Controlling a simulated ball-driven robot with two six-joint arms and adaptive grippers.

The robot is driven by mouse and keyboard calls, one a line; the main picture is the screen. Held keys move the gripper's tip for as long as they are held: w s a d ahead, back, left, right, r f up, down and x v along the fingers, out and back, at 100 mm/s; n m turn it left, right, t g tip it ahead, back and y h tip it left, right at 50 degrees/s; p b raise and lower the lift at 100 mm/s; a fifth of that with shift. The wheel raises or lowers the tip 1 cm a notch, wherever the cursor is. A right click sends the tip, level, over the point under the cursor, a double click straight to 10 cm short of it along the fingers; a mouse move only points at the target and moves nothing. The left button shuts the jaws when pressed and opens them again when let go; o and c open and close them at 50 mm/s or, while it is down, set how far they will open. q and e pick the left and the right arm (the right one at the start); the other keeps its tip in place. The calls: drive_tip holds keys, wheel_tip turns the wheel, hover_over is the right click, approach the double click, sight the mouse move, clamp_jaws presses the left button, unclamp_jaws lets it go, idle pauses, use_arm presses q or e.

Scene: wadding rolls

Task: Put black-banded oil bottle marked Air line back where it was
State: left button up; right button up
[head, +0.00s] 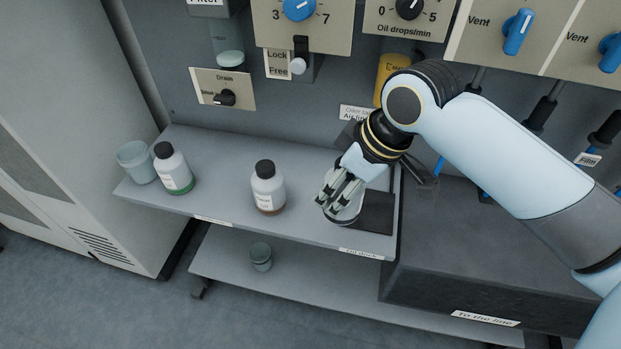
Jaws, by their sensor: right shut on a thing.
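My right gripper (343,192) is shut, reaching down over the front right of the grey shelf. It is shut on a pale bottle (342,215), mostly hidden behind the fingers. Its band and marking cannot be read. The bottle is at the left edge of a dark square pad (376,214); I cannot tell whether it touches the shelf. A white bottle with a black cap and brown band (268,190) stands to its left. A similar bottle with a green band (173,171) stands farther left. My left gripper is not in view.
A clear cup (136,161) stands at the shelf's (220,190) left end. A small jar (261,257) is on the lower shelf. The panel with knobs rises behind. A dark box (450,265) stands at the right. The shelf is clear between the bottles.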

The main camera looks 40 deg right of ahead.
drive_tip(key=w+f+b, duration=0.1)
drive_tip(key=w+f, duration=0.1)
drive_tip(key=f, duration=0.1)
drive_tip(key=w+f+b, duration=0.1)
drive_tip(key=w+f, duration=0.4)
drive_tip(key=f, duration=0.1)
drive_tip(key=shift+w+a+b, duration=0.3)
drive_tip(key=shift+w+b, duration=0.1)
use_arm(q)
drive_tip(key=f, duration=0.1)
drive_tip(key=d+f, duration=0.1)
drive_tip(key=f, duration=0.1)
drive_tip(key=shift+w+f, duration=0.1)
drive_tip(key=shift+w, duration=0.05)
use_arm(e)
drive_tip(key=shift+r, duration=0.1)
drive_tip(key=o, duration=1.4)
